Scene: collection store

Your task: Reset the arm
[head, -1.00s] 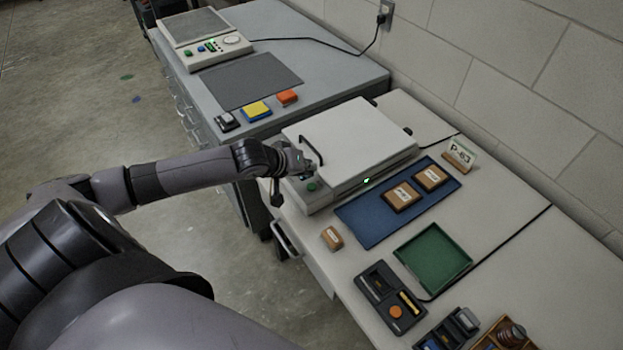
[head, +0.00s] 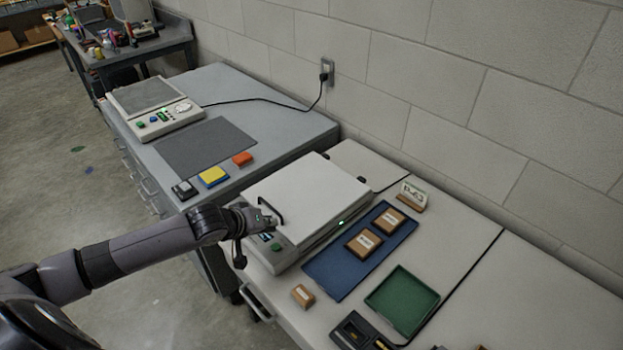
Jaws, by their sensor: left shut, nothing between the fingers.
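My left arm reaches in from the left in the head view. My left gripper (head: 262,221) is shut and empty at the front left edge of a white lidded machine (head: 306,192), close to its dark handle. I cannot tell whether it touches the handle. The machine's lid is down, and a small green light shows on its side. My right gripper is not in view.
A blue tray (head: 322,277) with two labelled brown boxes lies right of the machine, before a P-63 card (head: 411,196). A small brown block (head: 303,296) and a green tray (head: 402,301) are nearer. A grey cabinet (head: 281,121) holds a scale-like device (head: 156,106).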

